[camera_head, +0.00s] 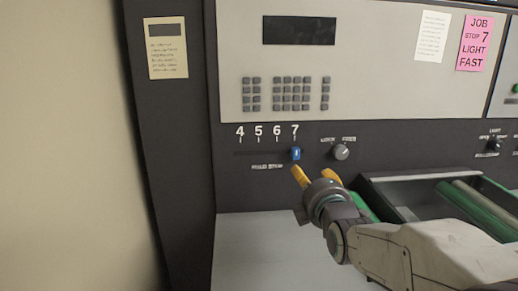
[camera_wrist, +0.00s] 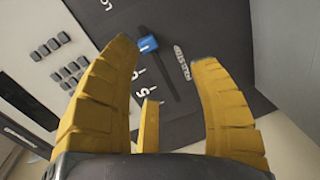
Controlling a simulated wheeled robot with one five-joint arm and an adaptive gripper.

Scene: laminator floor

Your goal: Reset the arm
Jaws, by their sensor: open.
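My gripper (camera_head: 315,175) has yellow fingers and is in front of the machine panel, just below and right of the blue slider knob (camera_head: 296,153). In the wrist view my gripper (camera_wrist: 165,75) is open, its fingers spread apart with nothing between them. The blue knob (camera_wrist: 148,44) shows beyond the fingers in that view, apart from them as far as I can tell. The knob sits under the 7 mark, at the right end of a slot marked 4 to 7. My arm reaches in from the lower right.
A round lock knob (camera_head: 340,152) is right of the slider. A pink note (camera_head: 474,43) reads "JOB STOP 7 LIGHT FAST". A keypad (camera_head: 292,93) and dark display (camera_head: 299,30) are above. A tray with green rollers (camera_head: 470,218) lies behind my arm. A pale surface (camera_head: 265,255) below is clear.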

